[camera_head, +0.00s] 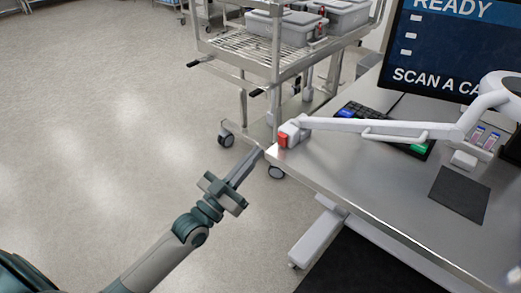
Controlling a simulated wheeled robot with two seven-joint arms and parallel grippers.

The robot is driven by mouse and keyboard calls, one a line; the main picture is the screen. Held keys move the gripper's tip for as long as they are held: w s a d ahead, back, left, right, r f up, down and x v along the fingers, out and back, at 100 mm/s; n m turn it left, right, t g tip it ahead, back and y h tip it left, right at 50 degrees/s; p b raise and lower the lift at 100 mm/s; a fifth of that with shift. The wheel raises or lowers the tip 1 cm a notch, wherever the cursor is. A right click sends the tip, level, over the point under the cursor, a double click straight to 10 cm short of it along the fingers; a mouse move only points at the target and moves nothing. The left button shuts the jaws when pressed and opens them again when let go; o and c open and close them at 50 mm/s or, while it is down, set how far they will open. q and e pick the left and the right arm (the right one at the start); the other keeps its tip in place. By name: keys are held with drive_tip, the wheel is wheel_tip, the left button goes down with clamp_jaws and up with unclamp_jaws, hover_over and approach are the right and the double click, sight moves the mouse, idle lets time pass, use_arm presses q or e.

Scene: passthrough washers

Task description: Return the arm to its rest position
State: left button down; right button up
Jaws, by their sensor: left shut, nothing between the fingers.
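My left arm comes in from the lower left, with grey and teal links. My left gripper (257,153) points up and to the right, its two grey fingers together and empty. Its tips show just left of the near left corner of the steel table (345,178); I cannot tell the exact gap. My right gripper is not in view.
A white jointed arm (375,126) with a red-marked end (283,141) reaches over the table. A wheeled steel cart (240,50) carries grey bins (283,28). The left floor is clear.

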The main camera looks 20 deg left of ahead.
use_arm(q)
drive_tip(key=shift+s+a+f, duration=0.15)
drive_tip(key=shift+s, duration=0.1)
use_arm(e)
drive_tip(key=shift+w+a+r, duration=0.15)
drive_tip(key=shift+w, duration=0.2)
use_arm(q)
drive_tip(key=s+f+n+g+y, duration=0.1)
drive_tip(key=s+f+g+y, duration=0.2)
drive_tip(key=f, duration=1.6)
drive_tip(key=s+f+n+g+y, duration=0.1)
drive_tip(key=s+f+g+y, duration=0.2)
drive_tip(key=f, duration=1.6)
drive_tip(key=s+d+f+g, duration=0.3)
drive_tip(key=s+f+g, duration=0.1)
drive_tip(key=s+f, duration=0.8)
drive_tip(key=s+d+f+g, duration=0.3)
drive_tip(key=s+f+g, duration=0.1)
drive_tip(key=s+f, duration=0.8)
drive_tip(key=shift+m, duration=0.3)
drive_tip(key=shift+d, duration=0.1)
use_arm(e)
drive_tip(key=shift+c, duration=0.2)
